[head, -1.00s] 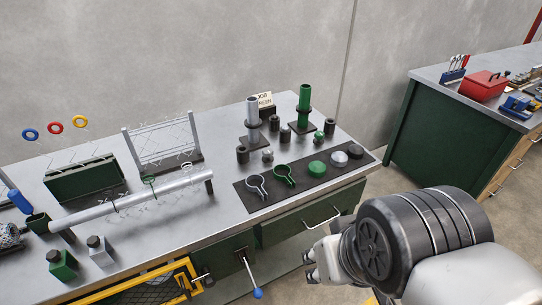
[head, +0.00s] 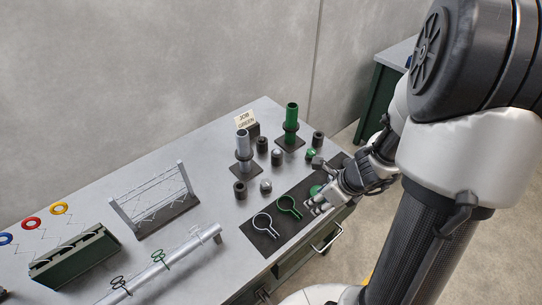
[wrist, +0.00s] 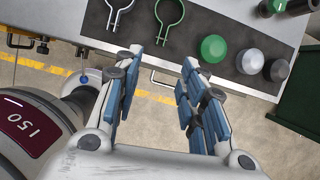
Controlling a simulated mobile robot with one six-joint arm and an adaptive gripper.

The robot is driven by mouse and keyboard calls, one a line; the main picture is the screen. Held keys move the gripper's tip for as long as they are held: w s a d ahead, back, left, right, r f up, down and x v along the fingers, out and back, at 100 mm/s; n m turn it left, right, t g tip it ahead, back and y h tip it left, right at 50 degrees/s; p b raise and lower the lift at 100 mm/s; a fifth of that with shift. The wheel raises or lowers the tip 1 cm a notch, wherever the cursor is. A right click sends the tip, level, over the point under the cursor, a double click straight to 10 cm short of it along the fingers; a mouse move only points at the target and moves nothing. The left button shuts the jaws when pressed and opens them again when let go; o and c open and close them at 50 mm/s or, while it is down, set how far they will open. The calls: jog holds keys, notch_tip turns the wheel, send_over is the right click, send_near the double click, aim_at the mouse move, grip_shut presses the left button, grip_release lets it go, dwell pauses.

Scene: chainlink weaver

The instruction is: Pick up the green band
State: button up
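The green band (head: 297,213), an open ring with two short tabs, lies flat on the dark mat (head: 262,240). A similar silver band lies to its left (head: 270,230). In the wrist view the green band (wrist: 162,33) is at the top, partly cut off by the frame edge, beyond my fingertips. My gripper (wrist: 160,68) is open and empty, its blue-padded fingers apart. In the head view my gripper (head: 319,206) is just right of the green band, near the mat's front edge and in front of a green dome (head: 315,190).
Silver and dark domes (wrist: 249,61) sit beside the green dome. Green and silver posts (head: 291,125) and small dark cylinders stand behind the mat. A long pipe (head: 172,262) with bands lies at the left. A drawer handle (head: 327,240) juts from the bench front.

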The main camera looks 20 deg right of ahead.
jog(key=b, duration=0.7)
send_near(298, 214)
jog(key=f, duration=0.2)
jog(key=shift+w+a+f+m, duration=0.25)
jog(key=shift+f+m, duration=0.1)
jog(key=shift+m, duration=0.05)
jog(key=shift+w+b+x, duration=0.2)
jog(key=shift+b+x, duration=1.7)
jog(key=shift+x, duration=1.1)
jog(key=shift+r, duration=0.2)
jog(key=shift+c, duration=0.2)
grip_shut()
